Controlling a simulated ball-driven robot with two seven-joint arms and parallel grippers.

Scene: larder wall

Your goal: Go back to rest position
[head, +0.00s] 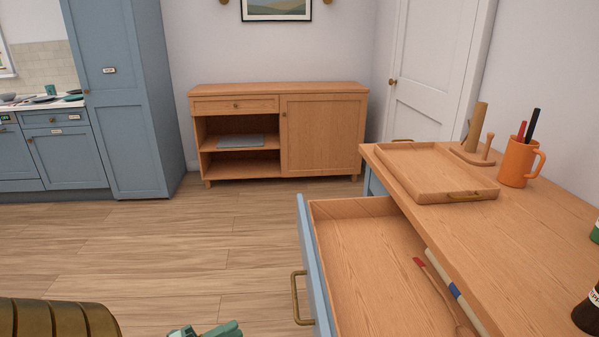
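My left gripper (208,331) shows only as teal finger parts at the bottom edge of the head view, left of the open drawer. It is over the floor and apart from the drawer's brass handle (297,298). Most of it is cut off by the frame, so I cannot tell whether it is open or shut. My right gripper is not in view.
The drawer (365,270) stands open from the wooden counter (540,225), holding a red-tipped utensil (440,290) and a white-and-blue one. A wooden tray (425,170) and orange mug (517,162) are on top. The floor (200,240) is clear towards the sideboard (325,135).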

